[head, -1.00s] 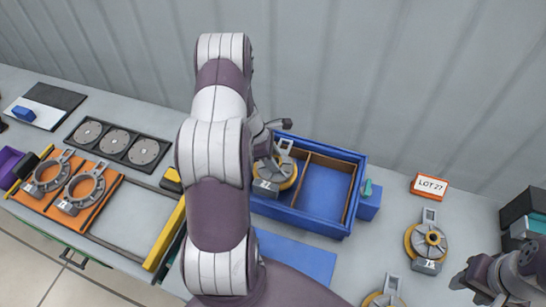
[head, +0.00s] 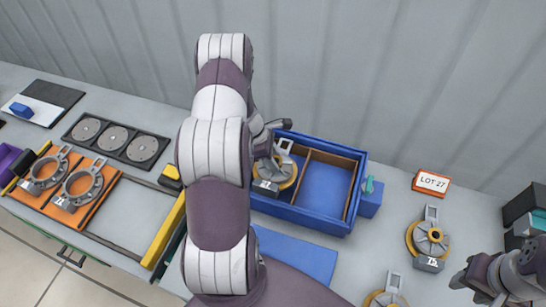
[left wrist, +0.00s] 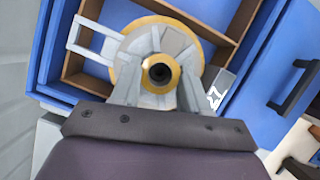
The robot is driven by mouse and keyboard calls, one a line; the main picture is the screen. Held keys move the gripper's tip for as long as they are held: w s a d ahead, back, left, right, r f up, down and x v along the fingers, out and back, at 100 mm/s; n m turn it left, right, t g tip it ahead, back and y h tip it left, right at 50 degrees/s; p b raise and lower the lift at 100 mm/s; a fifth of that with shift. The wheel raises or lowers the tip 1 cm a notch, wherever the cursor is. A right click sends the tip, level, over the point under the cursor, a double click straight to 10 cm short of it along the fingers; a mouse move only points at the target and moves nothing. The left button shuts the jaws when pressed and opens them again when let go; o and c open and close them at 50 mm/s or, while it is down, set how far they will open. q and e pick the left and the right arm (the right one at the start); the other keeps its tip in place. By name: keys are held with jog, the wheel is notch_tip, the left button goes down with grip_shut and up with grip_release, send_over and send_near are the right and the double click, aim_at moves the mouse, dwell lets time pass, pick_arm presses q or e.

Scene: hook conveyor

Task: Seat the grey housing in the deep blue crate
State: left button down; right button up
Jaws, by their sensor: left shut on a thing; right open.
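The deep blue crate (head: 300,220) stands at the back of the bench, with wooden dividers inside. A grey housing (head: 284,147) with a yellow ring is at its left compartment. In the left wrist view, my left gripper (left wrist: 158,75) is shut on the housing's hub; the yellow ring (left wrist: 124,78) surrounds it and the lug (left wrist: 90,40) points left. My arm hides part of the housing and the crate's left side in the head view. I cannot tell whether the housing touches the crate floor. My right gripper (head: 462,277) is open and empty at the lower right.
The crate's right compartment (head: 325,187) is empty. A blue box (head: 370,203) adjoins its right side. Two more housings (head: 427,240) stand at right, near a LOT 27 sign (head: 431,182). A blue mat (head: 295,258) lies in front. Orange plates (head: 103,184) with grey rings lie left.

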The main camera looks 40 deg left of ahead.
pick_arm(q)
jog(key=shift+f+b, duration=2.1)
jog(key=shift+f, duration=0.55)
jog(key=shift+c, duration=2.4)
grip_release()
jog(key=b+v, duration=0.2)
jog(key=v, duration=1)
jog(key=shift+r, duration=0.4)
jog(key=shift+s, duration=0.15)
